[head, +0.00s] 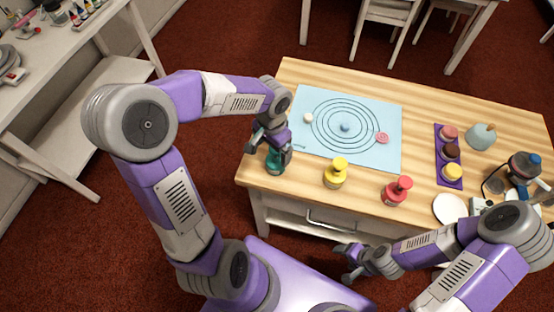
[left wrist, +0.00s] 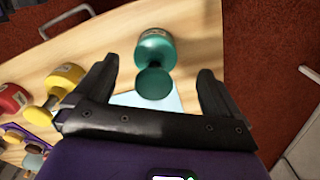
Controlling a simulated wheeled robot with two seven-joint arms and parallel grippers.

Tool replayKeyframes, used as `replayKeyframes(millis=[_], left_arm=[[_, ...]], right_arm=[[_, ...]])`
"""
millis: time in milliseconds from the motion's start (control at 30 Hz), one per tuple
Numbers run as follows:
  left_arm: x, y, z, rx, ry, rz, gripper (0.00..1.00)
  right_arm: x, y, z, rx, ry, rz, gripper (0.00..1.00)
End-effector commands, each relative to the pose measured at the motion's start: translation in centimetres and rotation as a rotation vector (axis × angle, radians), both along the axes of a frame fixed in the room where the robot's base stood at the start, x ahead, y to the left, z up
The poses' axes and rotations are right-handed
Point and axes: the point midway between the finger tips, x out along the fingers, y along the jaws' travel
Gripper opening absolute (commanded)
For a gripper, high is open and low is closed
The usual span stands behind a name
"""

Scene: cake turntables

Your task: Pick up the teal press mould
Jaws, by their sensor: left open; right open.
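The teal press mould (head: 275,163) stands near the front left corner of the wooden table (head: 300,194). My left gripper (head: 271,143) is open just above and around its upper part, partly hiding it. In the left wrist view the teal press mould (left wrist: 155,50) shows its round knob towards the camera and its wider body beyond. It lies between the spread fingers of the left gripper (left wrist: 156,78), with a gap on each side. My right gripper (head: 347,262) is open and empty, off the table's front edge.
A yellow mould (head: 335,174) and a red mould (head: 397,192) stand to the right of the teal one. Behind them lies a light blue mat (head: 388,112) with rings. A purple tray (head: 440,138) with small cakes and a white plate (head: 449,209) are further right.

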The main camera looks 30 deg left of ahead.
Motion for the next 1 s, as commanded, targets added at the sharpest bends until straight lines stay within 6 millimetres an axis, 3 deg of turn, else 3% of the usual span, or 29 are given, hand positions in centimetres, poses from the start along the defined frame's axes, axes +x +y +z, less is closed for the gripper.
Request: replayKeyframes(millis=[300, 567, 1000], left_arm=[[0.5, -0.7, -4.5, -0.002, 0.001, 0.000, 0.98], [0.6, -0.7, -4.7, -0.001, -0.002, 0.000, 0.98], [0.6, -0.7, -4.7, -0.001, -0.002, 0.000, 0.31]], right_arm=[[0.1, 0.0, -2.1, 0.000, -0.001, 0.000, 0.69], [0.1, 0.0, -2.0, 0.000, -0.001, 0.000, 0.69], [0.1, 0.0, -2.0, 0.000, -0.001, 0.000, 0.69]])
